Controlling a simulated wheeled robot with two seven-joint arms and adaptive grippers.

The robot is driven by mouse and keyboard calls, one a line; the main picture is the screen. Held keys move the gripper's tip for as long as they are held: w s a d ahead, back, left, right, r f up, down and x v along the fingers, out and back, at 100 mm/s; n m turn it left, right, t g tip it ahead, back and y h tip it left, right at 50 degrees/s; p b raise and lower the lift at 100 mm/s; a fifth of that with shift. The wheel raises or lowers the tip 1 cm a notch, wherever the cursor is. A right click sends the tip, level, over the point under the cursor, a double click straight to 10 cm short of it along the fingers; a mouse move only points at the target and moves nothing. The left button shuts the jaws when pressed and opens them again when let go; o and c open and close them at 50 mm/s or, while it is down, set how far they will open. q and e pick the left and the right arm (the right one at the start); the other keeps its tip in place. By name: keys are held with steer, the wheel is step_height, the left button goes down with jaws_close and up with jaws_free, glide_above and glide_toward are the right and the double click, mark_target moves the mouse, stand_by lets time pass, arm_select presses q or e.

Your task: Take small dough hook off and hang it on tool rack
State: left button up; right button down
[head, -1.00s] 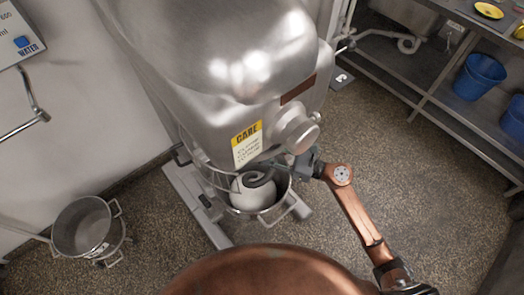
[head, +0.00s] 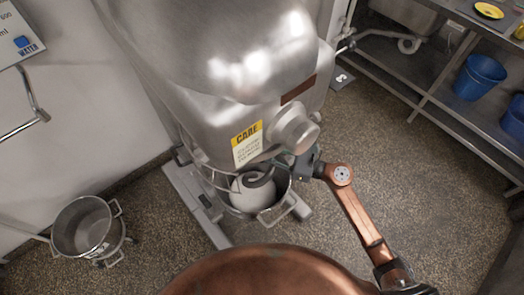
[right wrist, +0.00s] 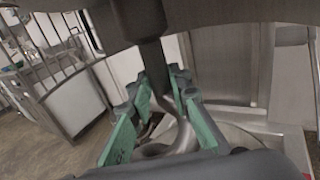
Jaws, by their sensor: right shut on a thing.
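The grey dough hook (head: 264,179) shows under the mixer head, just above a white mass in the mixer bowl (head: 272,208). My right gripper (head: 301,166) reaches in from the right beneath the mixer head. In the right wrist view the teal-padded fingers (right wrist: 163,92) are shut around the shank of the hook (right wrist: 184,138), whose curved lower part hangs between them. A dark vertical shaft (right wrist: 152,62) stands above the hook; I cannot tell whether they are still joined. My left gripper is out of view, and no tool rack can be made out.
The mixer (head: 220,90) fills the middle, with a wire guard (head: 205,173) beside the bowl. A spare metal bowl (head: 82,228) stands at the left wall. Shelving with blue buckets (head: 480,76) is at right. The floor between is clear.

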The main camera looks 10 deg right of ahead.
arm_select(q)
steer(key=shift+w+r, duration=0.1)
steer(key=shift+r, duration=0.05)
arm_select(e)
steer(key=shift+r, duration=0.45)
stand_by(0.3)
steer(key=shift+f+b, duration=0.85)
steer(key=shift+f, duration=0.4)
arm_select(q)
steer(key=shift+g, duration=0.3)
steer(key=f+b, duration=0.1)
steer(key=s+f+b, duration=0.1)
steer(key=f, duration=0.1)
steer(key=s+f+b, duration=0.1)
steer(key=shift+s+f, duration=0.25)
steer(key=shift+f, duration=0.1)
arm_select(e)
step_height(320, 180, down, 4)
steer(key=shift+r, duration=0.2)
steer(key=shift+d, duration=0.1)
arm_select(q)
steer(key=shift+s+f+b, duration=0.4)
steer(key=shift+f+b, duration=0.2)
steer(key=shift+b, duration=0.1)
arm_select(e)
steer(key=v, duration=0.5)
steer(key=shift+s+d+f, duration=0.1)
steer(key=shift+s+d, duration=0.05)
